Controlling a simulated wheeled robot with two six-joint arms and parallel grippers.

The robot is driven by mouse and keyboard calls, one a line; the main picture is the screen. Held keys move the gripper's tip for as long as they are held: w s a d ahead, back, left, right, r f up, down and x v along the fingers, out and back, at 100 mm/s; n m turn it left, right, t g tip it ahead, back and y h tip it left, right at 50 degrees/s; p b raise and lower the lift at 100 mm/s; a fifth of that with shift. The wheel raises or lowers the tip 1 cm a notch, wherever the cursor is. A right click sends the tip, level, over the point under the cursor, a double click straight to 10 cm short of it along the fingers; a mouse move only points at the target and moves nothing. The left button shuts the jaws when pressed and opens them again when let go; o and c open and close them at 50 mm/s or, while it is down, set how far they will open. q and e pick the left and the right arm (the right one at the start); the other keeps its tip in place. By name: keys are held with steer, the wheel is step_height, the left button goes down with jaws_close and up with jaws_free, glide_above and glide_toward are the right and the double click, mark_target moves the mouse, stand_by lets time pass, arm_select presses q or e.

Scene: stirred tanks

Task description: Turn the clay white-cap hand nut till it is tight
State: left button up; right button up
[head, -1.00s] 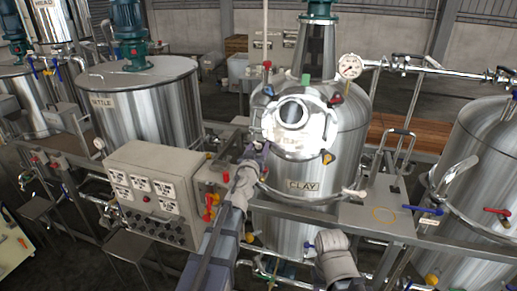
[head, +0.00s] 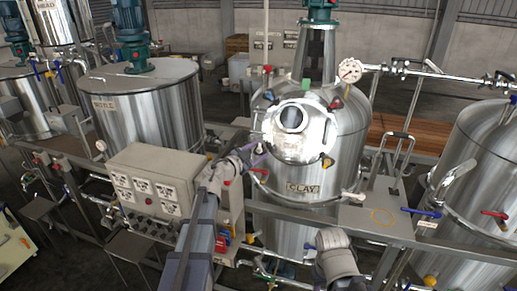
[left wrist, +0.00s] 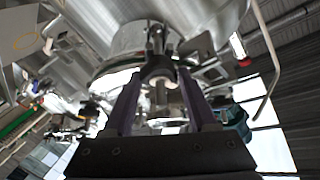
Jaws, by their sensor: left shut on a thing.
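The clay tank (head: 330,225) is a steel vessel with a "CLAY" label in the head view. Its round lid (head: 292,117) has coloured-cap hand nuts around it: a green one (head: 305,83), a dark one with red (head: 336,103) and a yellow one (head: 327,162). My left gripper (head: 262,148) is at the lid's left edge, shut on the white-cap hand nut, which its fingers mostly hide in the head view.
A grey control box (head: 150,185) stands below my left forearm's left side. Another steel tank (head: 480,180) is at right.

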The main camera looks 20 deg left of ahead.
arm_select(q)
steer(key=m+g+p, duration=0.1)
steer(key=m, duration=0.1)
steer(key=m+g+h+p, duration=0.1)
steer(key=m, duration=0.1)
steer(key=m+g+p, duration=0.1)
steer(key=m, duration=0.1)
steer(key=shift+w+a+r+h+p, duration=0.1)
steer(key=shift+r+h+p, duration=0.2)
steer(key=shift+p, duration=0.1)
steer(key=shift+f+m+g+p, duration=0.15)
steer(key=shift+m+g+p, duration=1.05)
steer(key=shift+m, duration=0.7)
steer(key=o, duration=1.4)
steer(key=shift+c, duration=0.2)
steer(key=shift+s+a+p, duration=0.1)
steer(key=shift+s+p, duration=0.15)
steer(key=shift+p, duration=0.05)
steer(key=s+a, duration=0.7)
steer(key=s, duration=0.3)
steer(key=shift+a, duration=0.4)
